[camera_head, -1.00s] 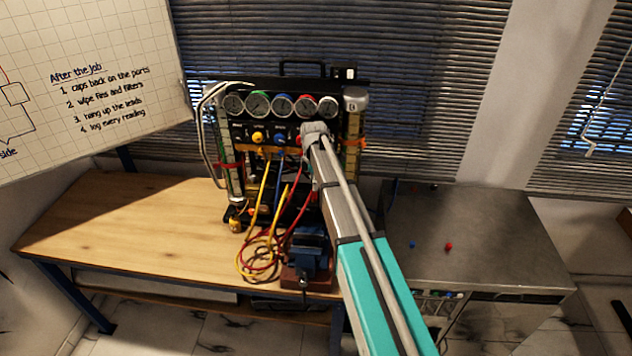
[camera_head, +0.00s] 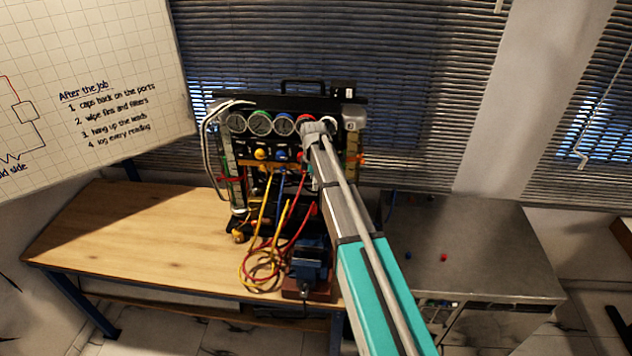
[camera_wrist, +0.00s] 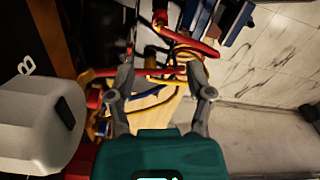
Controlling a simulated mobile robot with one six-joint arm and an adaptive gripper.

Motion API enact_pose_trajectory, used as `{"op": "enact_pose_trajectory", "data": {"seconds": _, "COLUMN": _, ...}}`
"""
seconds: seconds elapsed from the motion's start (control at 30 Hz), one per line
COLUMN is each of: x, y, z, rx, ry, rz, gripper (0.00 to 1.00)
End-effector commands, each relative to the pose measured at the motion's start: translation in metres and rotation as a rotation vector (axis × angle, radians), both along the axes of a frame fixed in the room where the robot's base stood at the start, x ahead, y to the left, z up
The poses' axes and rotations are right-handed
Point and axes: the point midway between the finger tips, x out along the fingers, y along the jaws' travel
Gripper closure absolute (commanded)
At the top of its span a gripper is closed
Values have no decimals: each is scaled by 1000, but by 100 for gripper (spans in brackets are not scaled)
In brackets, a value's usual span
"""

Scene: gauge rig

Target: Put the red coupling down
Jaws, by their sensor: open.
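My gripper (camera_head: 317,132) is in front of the right side of the gauge rig (camera_head: 285,95), beside the red-rimmed gauge (camera_head: 306,121). In the wrist view my gripper (camera_wrist: 159,78) has its two fingers spread wide, with nothing seen held between them. Beyond the fingers, red hose (camera_wrist: 201,45) and yellow hose (camera_wrist: 185,52) run lower down. A red fitting (camera_wrist: 160,18) shows at the top of the wrist view; I cannot tell whether it is the red coupling. In the head view the red hose (camera_head: 300,190) hangs below the rig, its upper end partly hidden by my arm.
The wooden bench (camera_head: 140,235) is clear on the left. A blue vise (camera_head: 307,263) stands at its front edge near the looped hoses. The grey cabinet top (camera_head: 490,240) holds a small red piece (camera_head: 444,257) and a small blue piece (camera_head: 408,255).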

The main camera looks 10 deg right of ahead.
Motion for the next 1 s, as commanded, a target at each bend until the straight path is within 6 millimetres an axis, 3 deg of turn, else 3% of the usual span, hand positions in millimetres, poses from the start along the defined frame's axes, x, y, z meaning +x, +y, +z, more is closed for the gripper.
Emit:
{"op": "enact_pose_trajectory", "data": {"seconds": 0.73, "x": -3, "y": 0, "z": 0, "rx": 0, "ry": 0, "rz": -13, "gripper": 33}}
{"op": "enact_pose_trajectory", "data": {"seconds": 0.87, "x": -14, "y": -1, "z": 0, "rx": 0, "ry": 0, "rz": -56, "gripper": 33}}
{"op": "enact_pose_trajectory", "data": {"seconds": 1.0, "x": -37, "y": -1, "z": 0, "rx": 0, "ry": 0, "rz": -160, "gripper": 33}}
